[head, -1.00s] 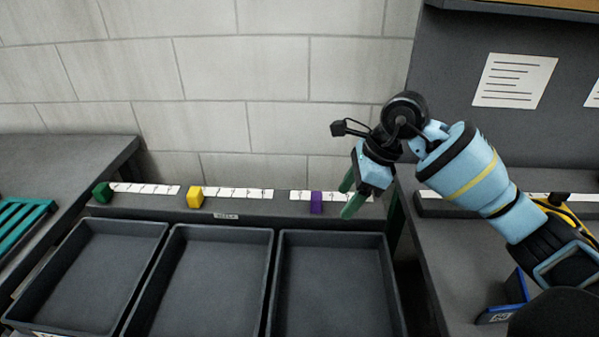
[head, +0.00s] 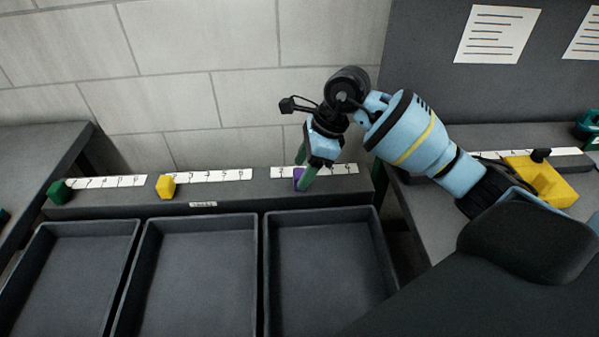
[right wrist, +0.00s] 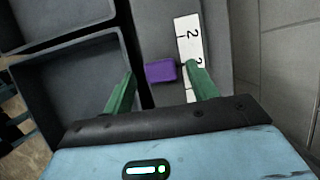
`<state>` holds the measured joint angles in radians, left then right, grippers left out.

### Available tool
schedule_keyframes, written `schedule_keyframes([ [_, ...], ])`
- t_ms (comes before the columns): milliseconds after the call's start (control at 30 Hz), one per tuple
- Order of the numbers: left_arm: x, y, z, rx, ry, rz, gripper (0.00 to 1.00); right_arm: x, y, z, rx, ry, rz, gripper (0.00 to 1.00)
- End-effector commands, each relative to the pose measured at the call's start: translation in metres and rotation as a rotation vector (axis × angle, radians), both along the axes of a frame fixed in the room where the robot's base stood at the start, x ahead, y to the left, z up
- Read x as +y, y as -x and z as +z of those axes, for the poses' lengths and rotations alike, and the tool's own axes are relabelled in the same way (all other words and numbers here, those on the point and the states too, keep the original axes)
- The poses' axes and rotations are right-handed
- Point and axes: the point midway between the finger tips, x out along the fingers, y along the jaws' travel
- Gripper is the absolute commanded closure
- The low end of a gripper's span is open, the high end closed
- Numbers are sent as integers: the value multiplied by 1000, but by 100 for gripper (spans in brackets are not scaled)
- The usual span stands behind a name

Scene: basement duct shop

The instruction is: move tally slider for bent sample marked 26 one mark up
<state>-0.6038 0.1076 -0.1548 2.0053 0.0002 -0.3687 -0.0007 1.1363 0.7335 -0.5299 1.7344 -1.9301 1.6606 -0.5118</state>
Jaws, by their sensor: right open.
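A purple slider (head: 298,174) sits at the left part of the right-hand number strip (head: 340,169), on the grey ledge behind the trays. My right gripper (head: 303,167) is open over it, and a green finger partly hides it in the head view. In the right wrist view the purple slider (right wrist: 160,71) shows between the two open fingertips (right wrist: 159,74), with a gap on each side. A yellow slider (head: 165,187) and a green slider (head: 59,191) sit on the ledge further left. No sample marked 26 can be made out.
Three empty grey trays, left (head: 131,262), middle (head: 258,262) and right (head: 385,262), stand in front of the ledge. A block wall (head: 200,100) rises behind. A yellow object (head: 530,172) lies on the right bench, below a panel with posted sheets (head: 497,34).

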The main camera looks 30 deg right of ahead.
Motion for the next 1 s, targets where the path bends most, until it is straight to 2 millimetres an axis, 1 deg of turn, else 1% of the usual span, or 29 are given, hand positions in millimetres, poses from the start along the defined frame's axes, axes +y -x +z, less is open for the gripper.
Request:
schedule_keyframes([
  [100,0,-2,1,-3,1,0,50,5,-2,-13,2,-1,0,42],
  [200,0,-4,1,-8,0,0,50,8,-4,-20,0,-1,-1,42],
  [333,0,-8,2,-15,1,0,50,9,-5,-23,0,0,-1,42],
  [533,0,-10,2,-20,0,0,50,9,-5,-24,-1,0,0,42],
  [567,0,-10,2,-20,0,0,50,9,-5,-24,-1,0,0,43],
  [1000,0,-4,2,-10,0,1,50,9,-4,-23,-1,0,0,100],
])
